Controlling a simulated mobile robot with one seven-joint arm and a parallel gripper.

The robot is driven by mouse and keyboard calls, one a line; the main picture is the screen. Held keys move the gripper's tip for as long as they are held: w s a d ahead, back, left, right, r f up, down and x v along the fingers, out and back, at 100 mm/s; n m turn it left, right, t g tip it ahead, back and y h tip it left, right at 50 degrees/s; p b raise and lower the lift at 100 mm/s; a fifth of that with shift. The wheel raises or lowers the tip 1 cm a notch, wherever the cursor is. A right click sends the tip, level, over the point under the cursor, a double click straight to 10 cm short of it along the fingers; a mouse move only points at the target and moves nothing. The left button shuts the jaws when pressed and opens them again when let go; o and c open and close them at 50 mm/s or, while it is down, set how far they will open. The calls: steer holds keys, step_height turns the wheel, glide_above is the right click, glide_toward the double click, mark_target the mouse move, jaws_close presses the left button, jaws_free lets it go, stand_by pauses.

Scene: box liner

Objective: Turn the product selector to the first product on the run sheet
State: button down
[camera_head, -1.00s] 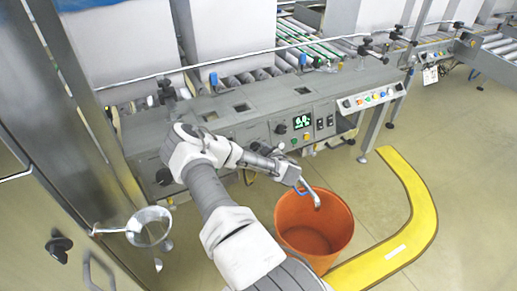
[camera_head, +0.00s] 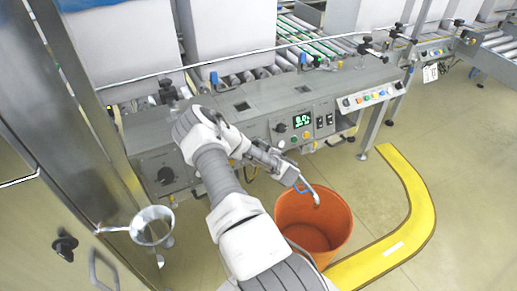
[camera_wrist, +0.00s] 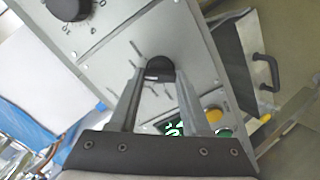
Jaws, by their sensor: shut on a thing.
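My gripper (camera_wrist: 158,78) has its two fingers closed on the sides of a small dark knob (camera_wrist: 158,66) on the grey panel, in the wrist view. Short tick marks surround this knob. Its labels are not readable, so I cannot tell which position it points to. In the head view my arm covers the knob and the fingertips. A white paper (camera_head: 430,73) hangs at the far right machine; its print is too small to read.
A green display (camera_head: 301,119) with buttons is beside my wrist. A larger numbered dial (camera_wrist: 70,8) is at the wrist view's top left. An orange bin (camera_head: 315,232) stands below the panel, and a metal funnel (camera_head: 150,226) is at left. Floor beyond the yellow barrier (camera_head: 415,215) is clear.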

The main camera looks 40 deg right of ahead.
stand_by(0.3)
steer(key=shift+s, duration=0.1)
steer(key=shift+c, duration=1.8)
jaws_free()
steer(key=p+v, duration=0.4)
steer(key=v, duration=1.3)
steer(key=shift+s+a, duration=0.15)
steer(key=shift+a, duration=0.05)
